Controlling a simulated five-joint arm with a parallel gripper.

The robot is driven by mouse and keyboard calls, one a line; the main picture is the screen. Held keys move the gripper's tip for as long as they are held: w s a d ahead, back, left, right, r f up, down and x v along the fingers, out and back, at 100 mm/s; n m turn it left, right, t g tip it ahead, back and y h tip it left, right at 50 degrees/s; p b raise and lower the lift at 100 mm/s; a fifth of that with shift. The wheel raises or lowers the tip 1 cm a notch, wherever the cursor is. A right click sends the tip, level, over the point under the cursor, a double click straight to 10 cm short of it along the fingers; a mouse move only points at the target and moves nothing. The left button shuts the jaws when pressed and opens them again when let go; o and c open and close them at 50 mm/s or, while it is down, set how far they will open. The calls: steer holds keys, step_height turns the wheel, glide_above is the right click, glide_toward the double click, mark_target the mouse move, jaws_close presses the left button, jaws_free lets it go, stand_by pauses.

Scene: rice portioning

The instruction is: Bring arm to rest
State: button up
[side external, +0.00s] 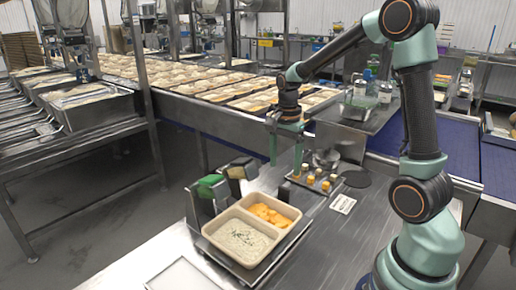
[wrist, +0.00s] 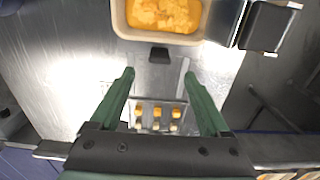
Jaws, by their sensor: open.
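My gripper (side external: 286,150) is open and empty, held above the steel worktable with its fingers pointing down. In the wrist view its two green fingers (wrist: 158,82) stand wide apart, with bare table and a small rack (wrist: 158,104) of orange and white items showing between them. In the side view that rack (side external: 312,184) sits on the table to the right of the gripper. A two-compartment tray (side external: 206,236) holds a white, herb-topped food and an orange food. Its orange part also shows at the top of the wrist view, inside the tray rim (wrist: 117,20).
Black-and-steel holders (side external: 203,197), one with a green part, stand behind the tray. A steel bowl (side external: 326,158), a black disc (side external: 356,179) and a white label card (side external: 343,204) lie near the rack. Behind runs a conveyor with several filled trays (side external: 215,95).

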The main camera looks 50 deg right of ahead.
steer(key=s+a+r+n+t, duration=0.2)
steer(key=s+a+r+n, duration=0.2)
steer(key=n, duration=0.5)
steer(key=s+a+r+n+t, duration=0.3)
steer(key=a+r+n, duration=0.3)
steer(key=a+n, duration=0.3)
steer(key=shift+s+a+t, duration=0.15)
steer(key=shift+s+t, duration=0.15)
steer(key=shift+s, duration=0.2)
stand_by(0.5)
